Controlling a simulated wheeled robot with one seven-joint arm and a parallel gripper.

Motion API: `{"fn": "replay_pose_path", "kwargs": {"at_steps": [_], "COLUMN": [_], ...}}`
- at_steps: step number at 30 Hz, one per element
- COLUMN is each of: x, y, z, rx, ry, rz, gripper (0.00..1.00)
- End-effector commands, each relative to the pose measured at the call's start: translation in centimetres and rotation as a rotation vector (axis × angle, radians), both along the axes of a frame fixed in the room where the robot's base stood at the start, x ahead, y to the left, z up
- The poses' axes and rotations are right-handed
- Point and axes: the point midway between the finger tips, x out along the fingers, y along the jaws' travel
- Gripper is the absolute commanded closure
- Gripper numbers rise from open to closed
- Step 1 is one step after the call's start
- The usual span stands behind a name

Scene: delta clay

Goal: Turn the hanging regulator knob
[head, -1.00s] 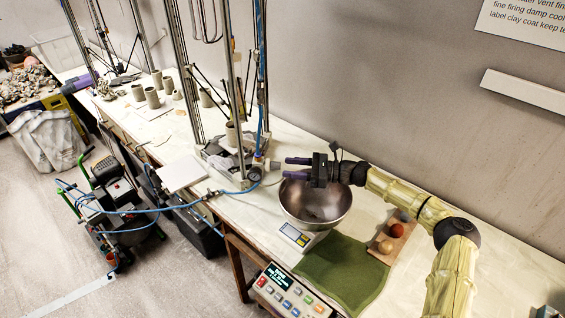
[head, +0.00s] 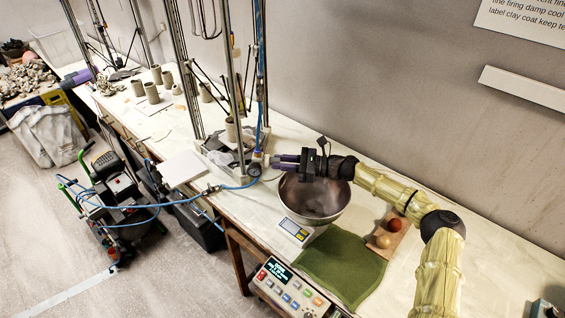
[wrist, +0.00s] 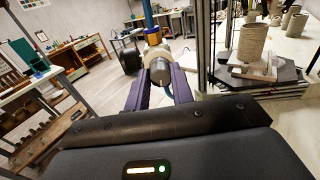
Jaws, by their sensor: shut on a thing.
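The hanging regulator (head: 256,163) with its round gauge hangs at the end of a blue hose beside the metal frame. In the wrist view its grey cylindrical knob (wrist: 159,68) points toward me, below a brass and blue fitting. My gripper (head: 272,161) reaches in from the right above the metal bowl, roughly level. Its purple fingers lie on either side of the knob and are shut on it, as the wrist view also shows (wrist: 159,77). Exact finger contact is hard to see. In the head view the fingers mostly hide the knob.
A metal bowl (head: 312,205) sits under my gripper, with a small scale (head: 294,231) and green cloth (head: 340,268) in front. Upright metal posts (head: 235,90) stand close behind and left of the regulator. A blue hose (head: 215,188) runs left to a compressor (head: 105,205).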

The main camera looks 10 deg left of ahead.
Motion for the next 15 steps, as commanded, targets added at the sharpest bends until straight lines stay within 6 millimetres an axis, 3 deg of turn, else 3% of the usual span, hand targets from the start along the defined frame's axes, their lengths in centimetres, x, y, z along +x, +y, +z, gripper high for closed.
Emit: {"fn": "replay_pose_path", "kwargs": {"at_steps": [15], "x": [0.13], "y": [-0.06], "z": [-0.59], "rx": [0.023], "ry": [-0.216], "rz": [-0.003], "gripper": [0.99]}}
